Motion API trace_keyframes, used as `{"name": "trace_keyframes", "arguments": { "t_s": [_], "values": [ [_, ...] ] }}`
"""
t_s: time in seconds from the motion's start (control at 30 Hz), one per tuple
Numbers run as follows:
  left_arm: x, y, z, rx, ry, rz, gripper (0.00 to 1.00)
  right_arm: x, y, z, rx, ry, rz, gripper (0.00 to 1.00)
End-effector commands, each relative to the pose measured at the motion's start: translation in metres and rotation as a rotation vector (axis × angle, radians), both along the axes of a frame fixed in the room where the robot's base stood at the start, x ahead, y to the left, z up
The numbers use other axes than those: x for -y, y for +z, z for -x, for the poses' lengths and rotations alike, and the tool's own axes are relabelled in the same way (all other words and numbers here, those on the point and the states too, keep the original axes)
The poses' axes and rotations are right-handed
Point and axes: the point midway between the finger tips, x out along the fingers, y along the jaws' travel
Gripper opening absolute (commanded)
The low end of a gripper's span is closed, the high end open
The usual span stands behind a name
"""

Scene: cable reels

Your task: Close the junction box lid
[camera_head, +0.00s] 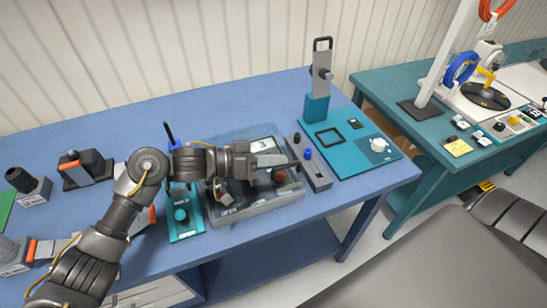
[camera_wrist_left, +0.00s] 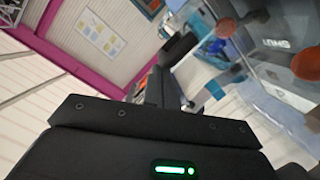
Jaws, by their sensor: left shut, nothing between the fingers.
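The junction box (camera_head: 262,208) is a grey, see-through-looking case on the blue bench, in the middle of the head view. A red part (camera_head: 280,176) and other small parts show in it. My left gripper (camera_head: 292,164) is shut and empty, over the box's right half. My gripper and forearm hide part of the box. I cannot tell from the head view how far the lid stands open, or whether the gripper touches it. In the left wrist view, a clear panel (camera_wrist_left: 285,80) with lettering and orange-brown knobs shows close by at the right.
A teal strip with a round knob (camera_head: 181,214) lies left of the box. A grey switch strip (camera_head: 316,174) stands close on its right. Beyond it is a teal panel (camera_head: 345,160) with an upright grey post (camera_head: 321,72).

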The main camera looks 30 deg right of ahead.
Motion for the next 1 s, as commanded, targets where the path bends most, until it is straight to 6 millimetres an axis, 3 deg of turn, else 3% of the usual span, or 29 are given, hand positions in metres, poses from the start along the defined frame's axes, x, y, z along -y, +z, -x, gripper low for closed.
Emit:
{"name": "trace_keyframes", "arguments": {
  "t_s": [0.23, 0.47, 0.5, 0.7, 1.0],
  "values": [
    [-0.002, 0.001, 0.000, -0.005, -0.002, -0.013, 0.00, 0.000, 0.006, -0.002, 0.002, 0.000, 0.001, 0.00],
    [-0.001, 0.043, -0.018, 0.000, 0.006, -0.004, 0.00, 0.002, 0.039, -0.002, 0.003, 0.001, 0.003, 0.00],
    [-0.013, 0.030, -0.021, 0.000, 0.008, -0.003, 0.00, 0.002, 0.022, -0.003, 0.005, 0.001, 0.002, 0.00],
    [-0.060, 0.040, -0.033, 0.003, 0.015, -0.002, 0.00, 0.004, 0.006, -0.003, 0.004, 0.002, 0.005, 0.00],
    [-0.095, 0.051, -0.041, 0.000, 0.013, -0.001, 0.00, 0.005, -0.003, -0.003, 0.004, 0.002, 0.005, 0.00]
  ]
}}
